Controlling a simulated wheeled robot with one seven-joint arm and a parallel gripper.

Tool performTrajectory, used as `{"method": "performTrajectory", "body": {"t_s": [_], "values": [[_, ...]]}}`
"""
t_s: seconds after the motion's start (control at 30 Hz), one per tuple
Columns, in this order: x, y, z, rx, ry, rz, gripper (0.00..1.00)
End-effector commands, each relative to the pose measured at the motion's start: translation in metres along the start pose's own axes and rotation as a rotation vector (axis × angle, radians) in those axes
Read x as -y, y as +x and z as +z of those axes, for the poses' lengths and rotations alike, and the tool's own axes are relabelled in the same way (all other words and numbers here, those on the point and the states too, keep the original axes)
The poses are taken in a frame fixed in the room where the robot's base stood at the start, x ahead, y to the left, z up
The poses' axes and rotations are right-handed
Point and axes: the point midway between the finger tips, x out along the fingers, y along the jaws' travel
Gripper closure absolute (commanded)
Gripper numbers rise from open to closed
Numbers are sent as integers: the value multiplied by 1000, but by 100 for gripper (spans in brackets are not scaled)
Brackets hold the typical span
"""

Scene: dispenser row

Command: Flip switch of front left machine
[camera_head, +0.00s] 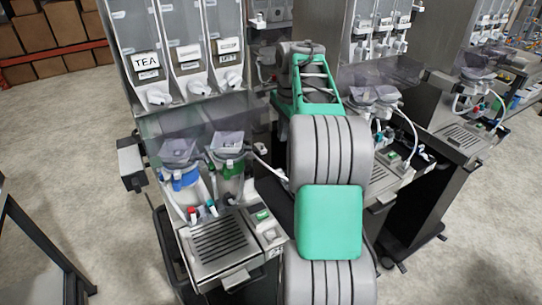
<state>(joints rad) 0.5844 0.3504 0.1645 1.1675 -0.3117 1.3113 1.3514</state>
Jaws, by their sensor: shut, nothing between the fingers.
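The front left machine (150,128) is a grey dispenser with clear canisters, one labelled TEA (145,63). Its drip tray (218,238) juts out low at the front. A small green switch (263,216) sits on the panel right of that tray; whether it is flipped is too small to tell. My arm, grey with teal parts, reaches up from the bottom edge, just right of this panel. No gripper fingers show; the end of my arm is hidden behind its own links, near the upper right of this machine.
A second machine stands right of my arm, with its own green switch (393,156) and drip tray (378,178). More machines continue to the right. A dark frame (40,240) stands at lower left. Shelves with boxes (55,28) are at the back left. The floor between is clear.

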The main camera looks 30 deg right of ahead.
Motion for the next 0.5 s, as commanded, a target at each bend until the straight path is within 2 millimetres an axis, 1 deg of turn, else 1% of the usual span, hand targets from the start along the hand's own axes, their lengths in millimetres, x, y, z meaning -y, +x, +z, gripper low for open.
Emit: {"method": "performTrajectory", "body": {"t_s": [0.33,0.43,0.5], "values": [[0,1,-1,0,1,0,100],[-1,10,0,1,1,2,100],[-1,21,1,2,0,3,100]]}}
